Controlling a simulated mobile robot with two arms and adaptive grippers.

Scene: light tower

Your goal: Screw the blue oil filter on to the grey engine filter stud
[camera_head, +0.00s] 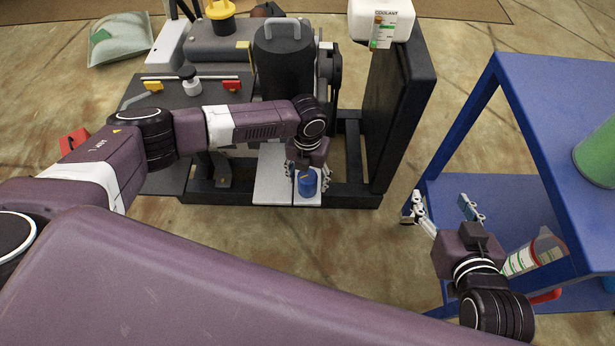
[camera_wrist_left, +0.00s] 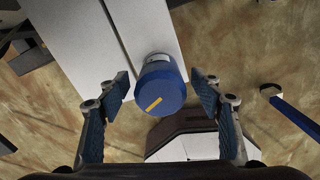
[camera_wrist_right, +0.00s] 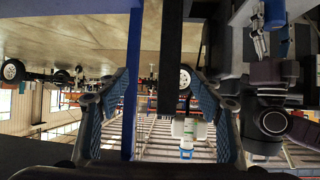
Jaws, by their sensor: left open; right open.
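The blue oil filter (camera_head: 307,184), a short cylinder with a yellow mark, is at the front of the engine, against the light grey plate (camera_head: 272,175). In the left wrist view the filter (camera_wrist_left: 160,88) sits between my left gripper's (camera_wrist_left: 163,90) open fingers, with a gap on both sides. A pale ring shows at its far end; the stud is hidden. In the head view my left gripper (camera_head: 308,178) is around the filter from above. My right gripper (camera_head: 444,207) is open and empty, beside the blue cart; its fingers also show in the right wrist view (camera_wrist_right: 160,95).
The black engine stand (camera_head: 400,100) with a white coolant jug (camera_head: 381,22) rises right of the filter. Floor between stand and cart is clear.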

